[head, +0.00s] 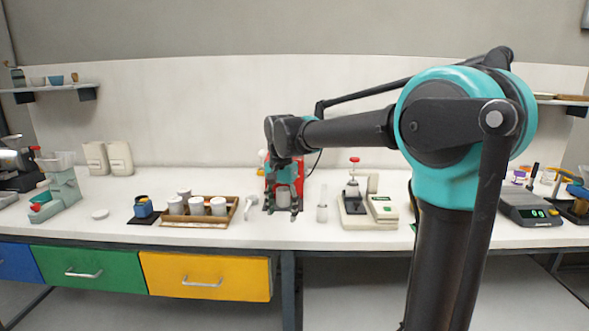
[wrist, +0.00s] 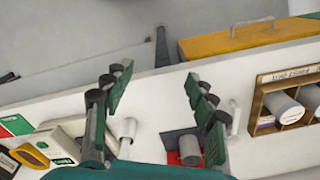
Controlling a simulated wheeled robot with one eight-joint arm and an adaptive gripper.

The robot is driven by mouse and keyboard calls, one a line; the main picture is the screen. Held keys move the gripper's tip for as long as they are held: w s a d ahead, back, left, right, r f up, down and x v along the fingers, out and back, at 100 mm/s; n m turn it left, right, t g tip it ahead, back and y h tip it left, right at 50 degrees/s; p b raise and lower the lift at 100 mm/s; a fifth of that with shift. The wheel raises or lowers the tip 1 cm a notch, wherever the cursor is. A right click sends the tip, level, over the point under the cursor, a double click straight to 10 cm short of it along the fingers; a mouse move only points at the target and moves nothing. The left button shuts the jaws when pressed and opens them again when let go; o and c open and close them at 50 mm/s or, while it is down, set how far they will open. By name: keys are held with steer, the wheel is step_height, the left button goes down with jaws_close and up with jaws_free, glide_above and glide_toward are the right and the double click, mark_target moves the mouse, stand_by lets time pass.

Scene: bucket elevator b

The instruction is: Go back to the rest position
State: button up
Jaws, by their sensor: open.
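My gripper (head: 283,212) hangs over the middle of the bench at the end of my outstretched arm. In the wrist view my gripper (wrist: 158,82) shows two green-padded fingers spread wide, with nothing held between the pads. A grey cylinder (wrist: 190,150) with red beside it stands on a dark base below, near the right finger and apart from the pads. In the head view a red device (head: 296,186) stands behind my gripper and is partly hidden by it.
A wooden tray (head: 174,222) with several white jars stands to the left. A white upright object (head: 322,213) and a beige instrument (head: 366,221) stand close on the right. A scale (head: 530,210) is farther right. A yellow drawer (head: 205,276) lies below the bench edge.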

steer(key=s+d+f+n+t, duration=0.4)
steer(key=s+d+f+n, duration=0.1)
steer(key=s+d+f, duration=1.3)
steer(key=d+f, duration=0.2)
steer(key=d, duration=0.2)
steer(key=shift+d, duration=0.15)
